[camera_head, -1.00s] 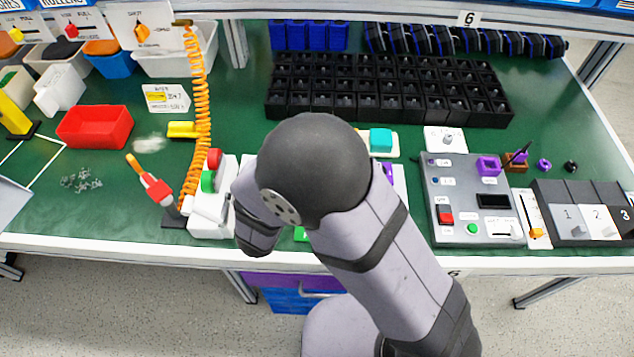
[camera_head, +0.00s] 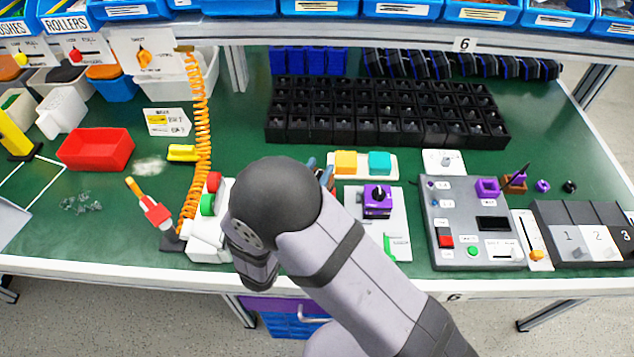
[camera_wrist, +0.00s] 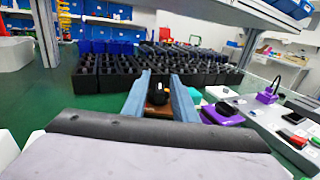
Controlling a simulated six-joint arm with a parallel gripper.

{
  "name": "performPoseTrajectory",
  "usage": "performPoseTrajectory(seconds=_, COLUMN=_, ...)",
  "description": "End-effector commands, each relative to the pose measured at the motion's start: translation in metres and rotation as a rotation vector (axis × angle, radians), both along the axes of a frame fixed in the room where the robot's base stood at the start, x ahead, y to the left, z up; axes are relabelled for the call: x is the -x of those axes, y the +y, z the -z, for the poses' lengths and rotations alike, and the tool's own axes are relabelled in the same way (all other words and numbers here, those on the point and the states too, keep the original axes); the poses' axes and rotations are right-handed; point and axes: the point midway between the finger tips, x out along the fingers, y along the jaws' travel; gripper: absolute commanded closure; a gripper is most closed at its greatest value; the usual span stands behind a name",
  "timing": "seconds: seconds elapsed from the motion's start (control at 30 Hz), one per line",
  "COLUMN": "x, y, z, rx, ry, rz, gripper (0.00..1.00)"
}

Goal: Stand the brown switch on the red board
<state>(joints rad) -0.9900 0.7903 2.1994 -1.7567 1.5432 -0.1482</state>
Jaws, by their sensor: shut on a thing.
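My gripper (camera_wrist: 161,97) is shut on the brown switch (camera_wrist: 157,100), a small brown body with a black knob. The switch sits between the two blue-grey fingers in the wrist view. What lies right under it is hidden there by the wrist. In the head view my arm covers most of the gripper; only bits of the fingers (camera_head: 313,165) show past the dark joint. I cannot make out a red board in either view.
A purple switch (camera_head: 377,203) stands on a white board (camera_head: 397,222) right of my arm. A plate with orange (camera_head: 346,162) and teal (camera_head: 380,162) blocks is behind it. A grey control panel (camera_head: 460,190) is further right, a red bin (camera_head: 95,148) far left.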

Motion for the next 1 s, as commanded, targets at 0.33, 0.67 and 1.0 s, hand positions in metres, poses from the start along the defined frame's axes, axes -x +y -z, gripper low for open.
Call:
performPoseTrajectory(seconds=0.33, x=0.0, y=0.0, z=0.035, rx=0.003, ry=0.001, rz=0.0, gripper=1.0)
performPoseTrajectory(seconds=0.67, x=0.0, y=0.0, z=0.039, rx=0.0, ry=-0.001, rz=0.0, gripper=1.0)
performPoseTrajectory(seconds=1.0, x=0.0, y=0.0, z=0.042, rx=0.001, ry=0.0, rz=0.0, gripper=0.56)
